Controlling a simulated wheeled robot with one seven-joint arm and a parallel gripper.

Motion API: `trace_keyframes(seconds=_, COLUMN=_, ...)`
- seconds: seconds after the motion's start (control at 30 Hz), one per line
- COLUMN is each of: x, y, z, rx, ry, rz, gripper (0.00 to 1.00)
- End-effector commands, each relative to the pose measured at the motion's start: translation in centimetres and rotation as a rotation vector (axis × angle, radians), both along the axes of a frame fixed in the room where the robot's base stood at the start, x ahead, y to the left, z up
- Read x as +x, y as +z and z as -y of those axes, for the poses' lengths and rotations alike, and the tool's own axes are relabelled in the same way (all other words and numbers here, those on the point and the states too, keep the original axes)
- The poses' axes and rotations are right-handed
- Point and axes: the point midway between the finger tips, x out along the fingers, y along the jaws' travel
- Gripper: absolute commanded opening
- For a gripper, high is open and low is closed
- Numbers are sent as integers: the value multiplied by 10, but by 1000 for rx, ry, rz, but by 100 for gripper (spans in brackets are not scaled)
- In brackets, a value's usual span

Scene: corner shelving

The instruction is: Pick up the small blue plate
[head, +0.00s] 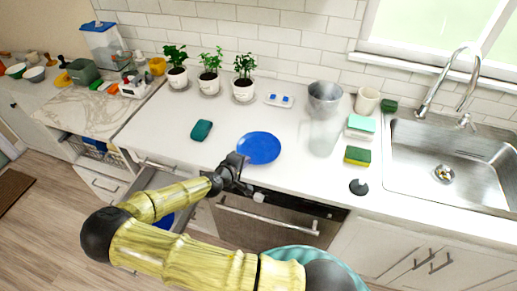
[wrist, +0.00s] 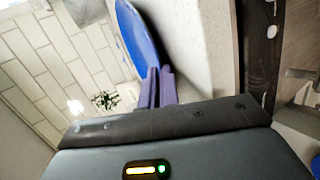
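The small blue plate (head: 259,147) is on the white countertop, near its front edge. My gripper (head: 236,172) is at the plate's near left rim. In the wrist view, the blue plate (wrist: 138,38) stretches away from the purple fingers (wrist: 158,87). The fingers are close together and its rim runs in between their tips, so my gripper looks shut on the rim. Whether the plate is lifted at all is hard to tell.
A teal item (head: 201,130) lies left of the plate; a clear glass (head: 323,137) and a sponge (head: 357,156) stand to the right. An open drawer (head: 166,183) holds something blue below my arm. Potted plants (head: 210,82) line the wall. The sink (head: 455,165) is far right.

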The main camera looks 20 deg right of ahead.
Motion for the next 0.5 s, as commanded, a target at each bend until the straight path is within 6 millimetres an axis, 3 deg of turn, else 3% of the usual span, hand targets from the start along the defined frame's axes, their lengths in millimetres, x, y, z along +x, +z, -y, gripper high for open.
trace_keyframes(seconds=0.5, x=0, y=8, z=-1, rx=1, ry=0, rz=2, gripper=0)
